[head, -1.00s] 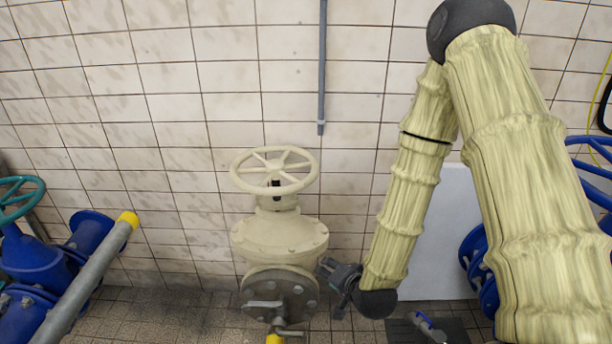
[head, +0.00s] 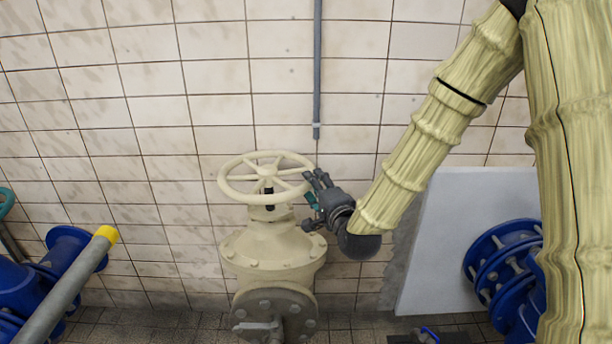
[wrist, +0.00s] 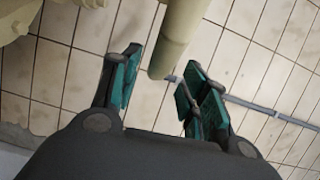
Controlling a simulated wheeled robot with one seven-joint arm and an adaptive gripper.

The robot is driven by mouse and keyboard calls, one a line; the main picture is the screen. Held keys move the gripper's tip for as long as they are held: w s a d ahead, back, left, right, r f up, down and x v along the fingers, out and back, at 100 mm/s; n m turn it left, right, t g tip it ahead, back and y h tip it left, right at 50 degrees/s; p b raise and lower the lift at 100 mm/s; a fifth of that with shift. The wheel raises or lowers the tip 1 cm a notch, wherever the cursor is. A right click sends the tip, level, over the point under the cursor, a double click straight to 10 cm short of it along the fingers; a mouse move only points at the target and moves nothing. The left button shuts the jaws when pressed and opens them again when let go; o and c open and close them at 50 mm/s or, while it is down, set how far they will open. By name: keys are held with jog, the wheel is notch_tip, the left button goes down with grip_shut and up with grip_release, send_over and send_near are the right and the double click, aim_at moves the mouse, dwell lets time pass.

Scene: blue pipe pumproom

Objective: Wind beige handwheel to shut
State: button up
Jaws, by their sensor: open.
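The beige handwheel (head: 240,197) sits level on top of a beige valve body (head: 262,252), in the middle of the head view. My gripper (head: 314,190) is at the right side of the wheel's rim, with its fingers pointing up and left. In the wrist view my gripper (wrist: 160,90) is open, its teal finger pads apart. A beige rounded piece, seemingly the handwheel's rim (wrist: 176,38), reaches down into the gap between the fingers. I cannot tell whether either pad touches it.
A grey vertical pipe (head: 317,70) runs down the tiled wall behind the wheel. Blue flanged pipes (head: 505,265) and a pale panel (head: 450,240) stand at the right. A grey pipe with a yellow end (head: 65,290) is at the left.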

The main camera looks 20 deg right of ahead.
jog(key=w, duration=0.7)
jog(key=shift+a+f, duration=0.25)
grip_shut()
